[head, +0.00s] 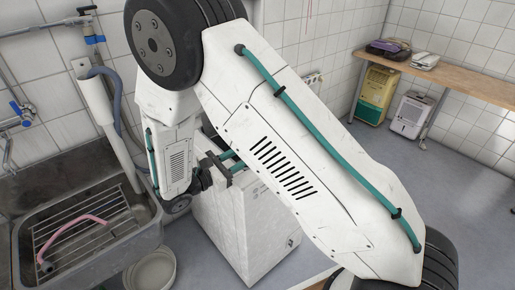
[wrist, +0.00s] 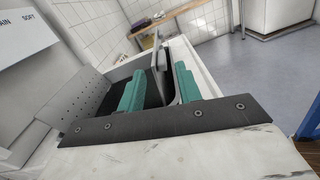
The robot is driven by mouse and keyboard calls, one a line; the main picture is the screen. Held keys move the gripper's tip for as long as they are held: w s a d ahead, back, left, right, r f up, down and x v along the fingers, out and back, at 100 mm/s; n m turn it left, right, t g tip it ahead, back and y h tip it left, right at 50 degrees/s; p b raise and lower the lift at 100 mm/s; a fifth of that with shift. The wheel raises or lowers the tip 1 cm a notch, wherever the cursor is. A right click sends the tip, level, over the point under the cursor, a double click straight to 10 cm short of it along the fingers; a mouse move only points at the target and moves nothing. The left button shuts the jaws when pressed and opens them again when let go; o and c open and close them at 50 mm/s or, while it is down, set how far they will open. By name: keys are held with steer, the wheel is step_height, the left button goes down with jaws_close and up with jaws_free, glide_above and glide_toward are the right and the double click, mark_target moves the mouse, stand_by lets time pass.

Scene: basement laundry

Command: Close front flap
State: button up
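A white top-loading washer (head: 262,240) stands on the floor behind my arm in the head view; my arm hides much of its top. The wrist view looks into its open top, where a grey perforated metal flap (wrist: 82,95) is raised at the left. A second thin grey panel (wrist: 158,55) stands up, nearly edge-on, just past my fingertips; I cannot tell for certain which one is the front flap. My gripper (wrist: 159,72) has its two teal fingers apart, over the dark opening. Contact with either panel is not clear.
A lid panel marked "SOFT" (wrist: 35,45) rises at the upper left in the wrist view. In the head view, a metal sink (head: 95,250) and pipes are at the left, a pale bucket (head: 150,270) beside the washer. The blue-grey floor (head: 440,190) at right is largely clear.

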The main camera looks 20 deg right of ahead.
steer(key=x, duration=0.8)
steer(key=shift+s+f, duration=0.1)
steer(key=shift+f, duration=0.05)
jaws_close()
